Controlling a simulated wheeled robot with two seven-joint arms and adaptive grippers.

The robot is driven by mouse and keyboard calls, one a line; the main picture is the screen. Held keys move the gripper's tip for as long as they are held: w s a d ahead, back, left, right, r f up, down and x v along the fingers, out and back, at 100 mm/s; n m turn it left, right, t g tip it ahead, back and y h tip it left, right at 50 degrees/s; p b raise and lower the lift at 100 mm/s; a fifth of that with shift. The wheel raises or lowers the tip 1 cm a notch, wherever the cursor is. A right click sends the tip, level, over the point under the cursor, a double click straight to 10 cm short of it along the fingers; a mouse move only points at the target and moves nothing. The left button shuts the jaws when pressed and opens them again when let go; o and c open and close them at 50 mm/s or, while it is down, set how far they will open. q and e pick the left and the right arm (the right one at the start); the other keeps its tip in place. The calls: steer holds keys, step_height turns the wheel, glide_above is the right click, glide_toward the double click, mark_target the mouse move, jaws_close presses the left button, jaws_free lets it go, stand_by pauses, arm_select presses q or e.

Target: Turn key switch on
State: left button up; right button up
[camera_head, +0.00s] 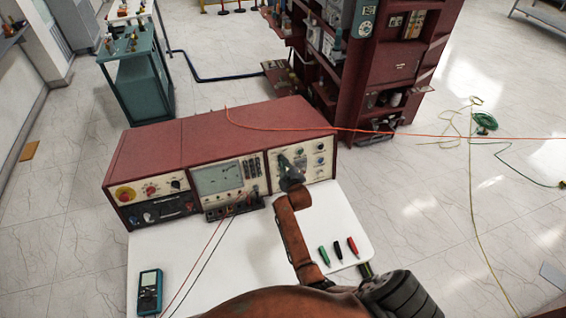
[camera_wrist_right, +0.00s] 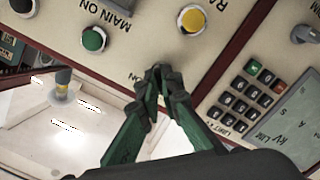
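The red test console (camera_head: 222,148) stands on the white table (camera_head: 330,212), with its control panels facing me. My right gripper (camera_head: 290,176) is at the right-hand control panel (camera_head: 316,157). In the right wrist view the green fingers of this gripper (camera_wrist_right: 158,78) come together at their dark tips, close against the cream panel (camera_wrist_right: 140,48). Part of an "ON" label shows just left of the tips. The key switch is not clearly visible; the fingertips hide that spot, so I cannot tell if a key is between them. My left gripper is not in view.
In the wrist view, a green button (camera_wrist_right: 94,39), yellow button (camera_wrist_right: 192,19) and keypad (camera_wrist_right: 245,97) surround the gripper. Several clips (camera_head: 338,250) and a blue meter (camera_head: 149,291) lie on the table. An orange cable (camera_head: 380,131) runs across the console top.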

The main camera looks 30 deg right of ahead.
jaws_close()
steer(key=m+y+p, duration=0.1)
steer(key=m+p, duration=0.7)
steer(key=m, duration=0.8)
steer(key=shift+m, duration=0.4)
steer(key=shift+f+m, duration=0.1)
steer(key=shift+m, duration=0.2)
stand_by(0.4)
steer(key=o, duration=0.6)
jaws_free()
